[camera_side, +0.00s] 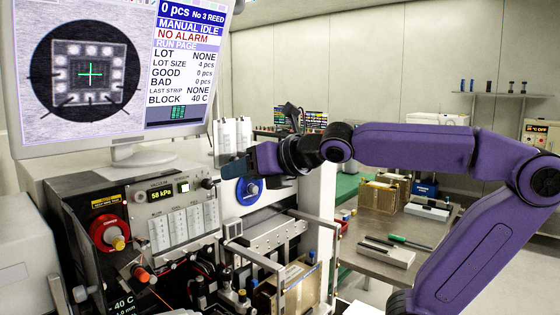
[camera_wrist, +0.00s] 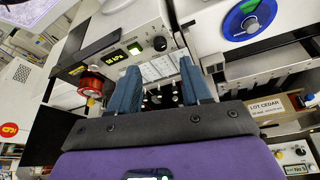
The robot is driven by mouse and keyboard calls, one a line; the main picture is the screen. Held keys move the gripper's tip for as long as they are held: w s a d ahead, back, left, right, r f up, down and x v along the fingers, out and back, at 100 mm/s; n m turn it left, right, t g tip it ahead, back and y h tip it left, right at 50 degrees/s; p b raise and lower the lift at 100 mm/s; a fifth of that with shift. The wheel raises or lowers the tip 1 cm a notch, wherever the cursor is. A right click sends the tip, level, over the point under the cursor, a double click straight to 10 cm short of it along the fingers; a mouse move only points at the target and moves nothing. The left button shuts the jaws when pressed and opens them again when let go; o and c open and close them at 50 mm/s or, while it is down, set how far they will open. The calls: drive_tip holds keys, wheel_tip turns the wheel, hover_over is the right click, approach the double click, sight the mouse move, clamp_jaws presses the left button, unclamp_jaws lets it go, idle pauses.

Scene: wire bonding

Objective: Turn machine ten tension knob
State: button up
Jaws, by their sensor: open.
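My gripper (camera_side: 232,166) hangs in front of the machine, below and right of the monitor. Its two blue-grey fingers (camera_wrist: 160,68) are apart with nothing between them. A small black knob (camera_side: 207,183) sits on the grey panel beside a lit display (camera_side: 160,191) reading 58 kPa. The black knob also shows in the wrist view (camera_wrist: 160,44), just beyond the fingertips and apart from them. A blue dial (camera_side: 249,191) is right of the panel.
A monitor (camera_side: 180,135) stands above the machine. Metal rails and fixtures (camera_side: 265,262) fill the space below the blue dial. A side table (camera_side: 350,262) with tools stands to the right. A white label plate reading LOT CEDAR (camera_wrist: 270,108) shows at the wrist view's right.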

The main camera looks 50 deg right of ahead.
drive_tip(key=v, duration=0.9)
drive_tip(key=shift+w, duration=0.15)
